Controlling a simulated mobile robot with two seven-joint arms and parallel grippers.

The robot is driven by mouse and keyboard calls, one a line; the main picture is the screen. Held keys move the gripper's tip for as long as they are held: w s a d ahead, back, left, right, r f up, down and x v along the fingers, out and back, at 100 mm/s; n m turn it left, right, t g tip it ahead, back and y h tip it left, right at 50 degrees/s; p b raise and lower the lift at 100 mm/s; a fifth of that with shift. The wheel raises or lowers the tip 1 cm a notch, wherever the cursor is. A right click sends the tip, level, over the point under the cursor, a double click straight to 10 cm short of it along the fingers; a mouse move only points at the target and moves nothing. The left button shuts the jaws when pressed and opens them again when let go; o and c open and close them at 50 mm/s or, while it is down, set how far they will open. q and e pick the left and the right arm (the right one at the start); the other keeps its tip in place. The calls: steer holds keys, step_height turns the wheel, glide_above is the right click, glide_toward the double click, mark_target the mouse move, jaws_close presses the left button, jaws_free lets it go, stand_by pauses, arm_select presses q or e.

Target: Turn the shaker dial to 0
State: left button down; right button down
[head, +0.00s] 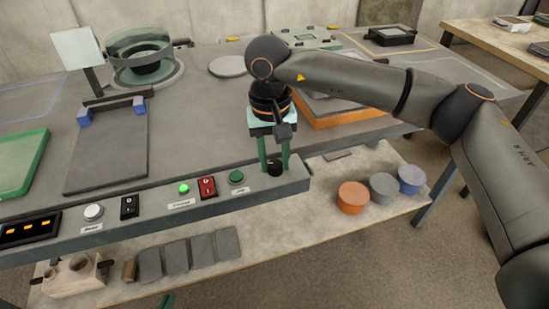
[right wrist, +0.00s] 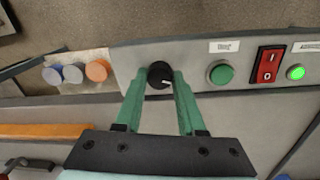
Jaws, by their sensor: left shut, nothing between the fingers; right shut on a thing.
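The shaker dial is a small black round knob (head: 275,169) at the right end of the grey control panel's front face. It also shows in the right wrist view (right wrist: 158,72), with a short white mark on its face; no readable number shows beside it. My right gripper (head: 274,162) reaches down to the panel with its green fingers shut on the dial, one on each side. Only a green tip of my left gripper (head: 166,300) shows at the bottom edge of the head view, shut and empty, well away from the dial.
Left of the dial are a green button (head: 236,177), a red rocker switch (head: 207,187), a lit green lamp (head: 184,189), a black switch (head: 129,206) and a white button (head: 93,212). Orange, grey and blue round containers (head: 353,197) stand on the lower shelf at right.

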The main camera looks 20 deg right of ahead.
mark_target(273, 163)
stand_by(0.3)
arm_select(q)
steer(key=shift+s+f, duration=0.1)
arm_select(e)
steer(key=c, duration=0.5)
jaws_free()
steer(key=shift+r, duration=0.2)
step_height(273, 163, up, 6)
steer(key=shift+a+r+p, duration=0.1)
steer(key=shift+a+p, duration=0.05)
steer(key=shift+p, duration=0.4)
arm_select(q)
steer(key=shift+s+d+f+n+g+p, duration=0.15)
steer(key=shift+s+f+g+p, duration=0.1)
steer(key=shift+s+f+g, duration=0.45)
steer(key=shift+s+d+f+n+g+p, duration=0.2)
steer(key=shift+s+f+g, duration=0.2)
steer(key=shift+s+f, duration=0.5)
arm_select(e)
step_height(273, 163, up, 6)
steer(key=shift+a, duration=0.15)
arm_select(q)
steer(key=shift+s, duration=0.1)
